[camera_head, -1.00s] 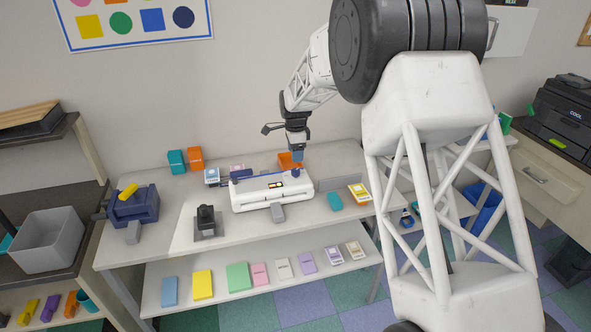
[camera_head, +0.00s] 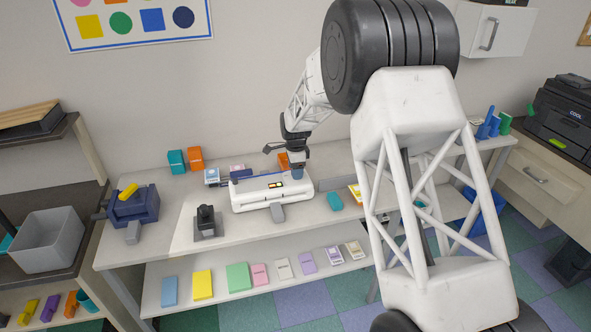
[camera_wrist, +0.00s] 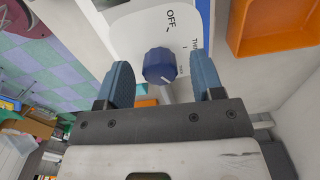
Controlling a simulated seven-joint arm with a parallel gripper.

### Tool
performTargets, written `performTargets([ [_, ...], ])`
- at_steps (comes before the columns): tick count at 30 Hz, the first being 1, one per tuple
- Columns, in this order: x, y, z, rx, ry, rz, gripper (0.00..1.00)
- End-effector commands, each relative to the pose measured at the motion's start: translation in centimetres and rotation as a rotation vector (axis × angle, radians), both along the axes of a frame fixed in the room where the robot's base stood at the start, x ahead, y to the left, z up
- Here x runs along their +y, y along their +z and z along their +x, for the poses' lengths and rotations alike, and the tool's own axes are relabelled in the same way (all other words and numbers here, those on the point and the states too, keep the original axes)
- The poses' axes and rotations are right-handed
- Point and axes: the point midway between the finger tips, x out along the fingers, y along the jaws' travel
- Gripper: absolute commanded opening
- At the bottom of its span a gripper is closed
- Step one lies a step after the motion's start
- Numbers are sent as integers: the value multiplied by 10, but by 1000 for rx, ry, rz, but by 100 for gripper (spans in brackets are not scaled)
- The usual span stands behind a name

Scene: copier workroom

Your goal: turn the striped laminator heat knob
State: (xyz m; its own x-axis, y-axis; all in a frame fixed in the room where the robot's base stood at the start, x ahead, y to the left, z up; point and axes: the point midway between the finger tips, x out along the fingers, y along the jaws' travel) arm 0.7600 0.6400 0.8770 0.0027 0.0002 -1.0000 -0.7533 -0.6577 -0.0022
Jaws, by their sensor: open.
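The white laminator (camera_head: 250,195) stands on the table, with a small lit orange display on its front. In the wrist view, a dark blue round knob (camera_wrist: 160,63) with a short pale line on its face sits on the laminator's white panel (camera_wrist: 135,35). "OFF" and partly hidden lettering are printed around it. My gripper (camera_wrist: 161,68) is open, its two blue fingers on either side of the knob with a gap on each side. In the head view my gripper (camera_head: 297,173) is at the laminator's right end and hides the knob there.
An orange tray (camera_wrist: 275,25) lies beside the laminator. A black device (camera_head: 205,220) and a navy machine (camera_head: 135,205) stand left of it. A teal block (camera_head: 334,201) lies to the right. Several coloured packs lie on the lower shelf (camera_head: 300,284).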

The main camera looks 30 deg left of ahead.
Motion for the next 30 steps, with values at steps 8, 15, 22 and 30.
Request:
performTargets([
  [8, 0, 0, 0, 0, 0, 0, 41],
  [15, 0, 0, 0, 0, 0, 0, 12],
  [22, 0, 0, 0, 0, 18, 0, 12],
  [30, 0, 0, 0, 3, 119, 0, 12],
])
